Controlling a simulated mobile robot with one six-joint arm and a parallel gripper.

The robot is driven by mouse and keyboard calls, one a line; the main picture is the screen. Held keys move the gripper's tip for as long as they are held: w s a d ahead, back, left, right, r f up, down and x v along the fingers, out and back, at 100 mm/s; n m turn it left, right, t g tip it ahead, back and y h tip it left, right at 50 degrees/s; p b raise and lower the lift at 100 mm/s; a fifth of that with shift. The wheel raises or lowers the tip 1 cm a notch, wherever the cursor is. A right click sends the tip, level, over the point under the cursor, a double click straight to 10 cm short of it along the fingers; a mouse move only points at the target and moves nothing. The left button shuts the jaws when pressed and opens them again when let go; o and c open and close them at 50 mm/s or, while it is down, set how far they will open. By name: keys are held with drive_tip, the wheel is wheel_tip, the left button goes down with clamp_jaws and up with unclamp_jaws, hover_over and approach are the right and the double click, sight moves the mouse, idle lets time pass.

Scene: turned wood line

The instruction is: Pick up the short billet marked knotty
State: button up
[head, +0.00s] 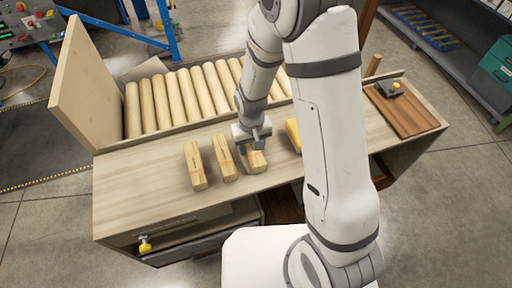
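Several short, pale wooden billets lie on the light wood bench (140,195). The left billet (196,167) and the middle billet (223,159) lie uncovered and apart, each with a reddish mark. A third billet (258,163) lies right of them, its far part covered by my gripper (253,146). A yellower piece (292,135) shows farther right, partly hidden behind my arm. The marks are too small to read, so I cannot tell which billet is marked knotty. My gripper points down at the third billet; whether its fingers touch or close on it is unclear.
Long wooden cylinders (163,101) lie in a row along the back, beside an upright wood panel (85,80) at left. A brown board (405,112) with a small dark object (389,89) is at right. The bench's left front is clear.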

drive_tip(key=c, duration=0.8)
